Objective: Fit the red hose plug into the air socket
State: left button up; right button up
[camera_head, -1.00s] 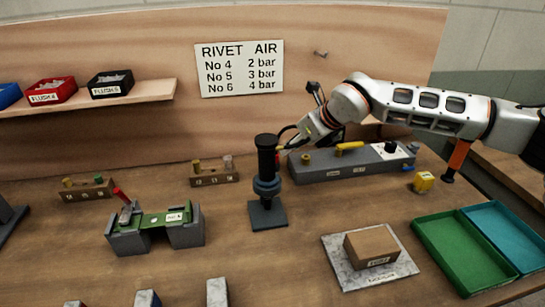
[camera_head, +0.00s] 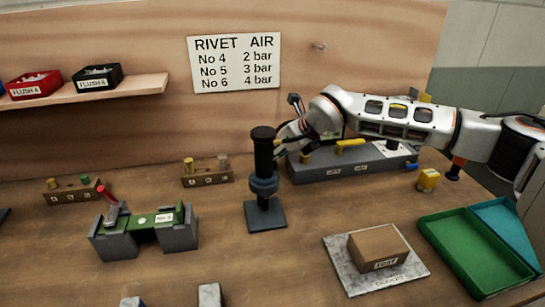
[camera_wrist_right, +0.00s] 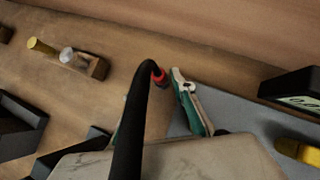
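The red hose plug (camera_wrist_right: 160,78) shows at the fingertips of my right gripper (camera_wrist_right: 162,82) in the right wrist view. The black hose (camera_wrist_right: 136,110) bends from it over the hand and covers most of one finger. The fingers converge on the plug and seem shut on it. In the head view my right gripper (camera_head: 284,144) is at the back of the bench, partly behind the black post tool (camera_head: 264,160). The plug is hidden there. A grey air block (camera_head: 335,170) with a yellow lever (camera_head: 350,143) lies just right of the gripper. I cannot make out the socket opening. My left gripper is out of view.
The black post tool stands close in front of the right hand. A small peg block (camera_head: 207,177) is left of it. A green clamped part (camera_head: 155,219), a boxed block on a plate (camera_head: 376,247) and a green tray (camera_head: 470,255) occupy the bench front. The back panel is close behind.

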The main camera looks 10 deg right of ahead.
jog(key=shift+c, duration=0.4)
grip_shut()
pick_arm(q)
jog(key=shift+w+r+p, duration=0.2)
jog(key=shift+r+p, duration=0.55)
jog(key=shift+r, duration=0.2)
pick_arm(e)
jog(key=shift+r, duration=1.3)
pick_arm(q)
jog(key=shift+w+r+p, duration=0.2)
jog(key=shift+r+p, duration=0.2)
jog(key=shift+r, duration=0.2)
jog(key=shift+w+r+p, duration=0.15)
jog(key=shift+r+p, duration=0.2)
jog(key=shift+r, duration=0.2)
pick_arm(e)
notch_tip(320, 180, up, 3)
jog(key=shift+f, duration=0.1)
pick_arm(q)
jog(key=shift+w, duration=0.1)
